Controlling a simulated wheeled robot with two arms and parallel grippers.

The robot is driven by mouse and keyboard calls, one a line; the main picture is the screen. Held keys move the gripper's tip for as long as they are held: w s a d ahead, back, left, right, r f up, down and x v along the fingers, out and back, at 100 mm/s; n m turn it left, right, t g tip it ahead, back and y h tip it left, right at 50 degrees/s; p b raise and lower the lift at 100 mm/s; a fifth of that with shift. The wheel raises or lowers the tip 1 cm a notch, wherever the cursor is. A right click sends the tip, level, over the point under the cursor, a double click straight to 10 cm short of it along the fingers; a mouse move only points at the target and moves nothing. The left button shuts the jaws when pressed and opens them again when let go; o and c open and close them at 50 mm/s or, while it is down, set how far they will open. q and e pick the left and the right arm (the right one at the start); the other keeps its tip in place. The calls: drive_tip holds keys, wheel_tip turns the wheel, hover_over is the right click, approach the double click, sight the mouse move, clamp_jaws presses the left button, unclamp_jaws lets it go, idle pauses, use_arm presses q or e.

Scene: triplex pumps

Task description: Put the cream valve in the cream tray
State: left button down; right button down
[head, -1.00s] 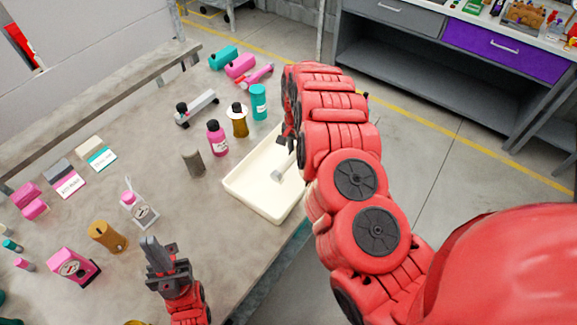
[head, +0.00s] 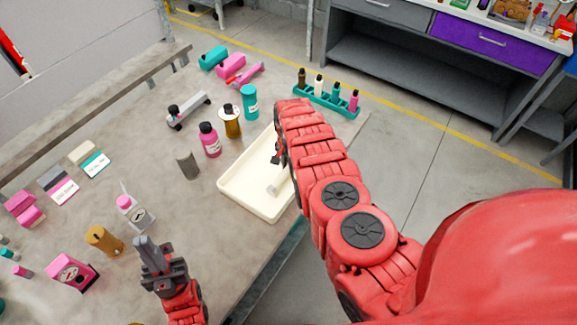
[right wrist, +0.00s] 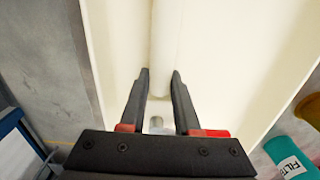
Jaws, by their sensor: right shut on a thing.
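The cream tray (head: 233,192) lies on the table near its right edge, in the middle of the head view. My right gripper (right wrist: 161,78) is over the tray, its fingers shut on a pale cream rod, the cream valve (right wrist: 164,50). The tray floor lies behind the valve in the right wrist view; I cannot tell whether they touch. In the head view a pale end of the valve (head: 273,190) shows inside the tray, and my right arm hides the rest. My left gripper (head: 147,245) is empty above the near table, its fingers together.
A pink bottle (head: 209,140), an amber bottle (head: 231,121) and a teal cylinder (head: 249,101) stand behind the tray. A grey-brown piece (head: 187,165) stands to its left. A teal rack (head: 327,99) with small bottles is beyond my right arm.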

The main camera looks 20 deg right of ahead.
sight(289, 167)
drive_tip(key=shift+w, duration=0.1)
drive_tip(key=c, duration=0.6)
unclamp_jaws()
drive_tip(key=shift+w+r, duration=0.1)
drive_tip(key=shift+r, duration=0.35)
wheel_tip(289, 167, up, 11)
drive_tip(key=shift+r+b, duration=0.15)
drive_tip(key=shift+b, duration=1.05)
drive_tip(key=shift+s, duration=0.2)
